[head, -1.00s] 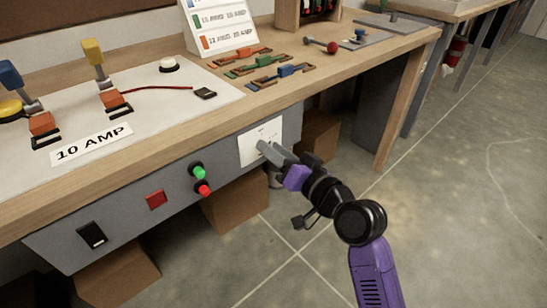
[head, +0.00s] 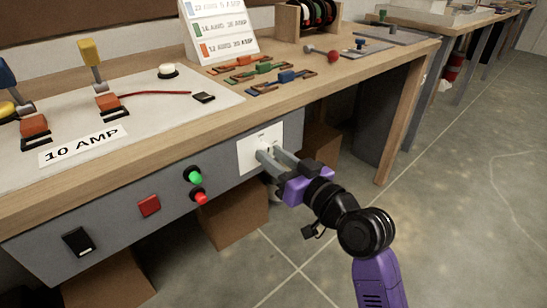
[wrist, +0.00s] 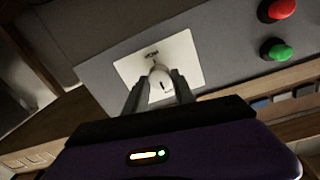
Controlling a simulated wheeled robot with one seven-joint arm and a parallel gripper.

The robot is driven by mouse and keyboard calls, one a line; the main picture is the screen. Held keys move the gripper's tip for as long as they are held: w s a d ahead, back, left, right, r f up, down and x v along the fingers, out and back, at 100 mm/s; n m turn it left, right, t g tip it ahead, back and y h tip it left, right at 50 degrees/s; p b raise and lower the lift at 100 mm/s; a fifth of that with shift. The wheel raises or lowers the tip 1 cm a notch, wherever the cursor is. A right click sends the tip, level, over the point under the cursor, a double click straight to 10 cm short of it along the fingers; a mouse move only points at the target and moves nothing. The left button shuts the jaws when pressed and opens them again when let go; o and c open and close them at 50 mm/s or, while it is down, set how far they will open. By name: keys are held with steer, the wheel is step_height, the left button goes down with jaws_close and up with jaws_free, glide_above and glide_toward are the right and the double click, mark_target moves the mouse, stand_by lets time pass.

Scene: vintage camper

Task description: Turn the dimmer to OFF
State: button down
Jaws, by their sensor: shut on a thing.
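The dimmer is a white square plate (head: 248,153) with a round pale knob, on the grey front panel under the bench. In the wrist view the dimmer knob (wrist: 160,78) has a short dark mark on its face, toward the bottom of the picture. Small lettering shows above and below the knob on the plate, too small to read surely. My gripper (wrist: 161,88) has one grey finger on each side of the knob and is shut on it. In the head view my gripper (head: 267,155) reaches the plate from the right and partly hides the knob.
Left of the plate are a green button (head: 194,176), a red button (head: 201,198), a red square switch (head: 149,205) and a black rocker switch (head: 78,241). The wooden bench top (head: 205,123) overhangs the panel. Cardboard boxes (head: 233,212) stand below. The floor at right is clear.

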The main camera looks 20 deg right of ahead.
steer(key=shift+f, duration=0.15)
steer(key=c, duration=1)
jaws_free()
steer(key=shift+c, duration=0.2)
steer(key=shift+s, duration=0.1)
steer(key=v, duration=0.7)
steer(key=shift+s+p, duration=0.3)
steer(key=shift+p, duration=0.1)
steer(key=shift+d, duration=0.1)
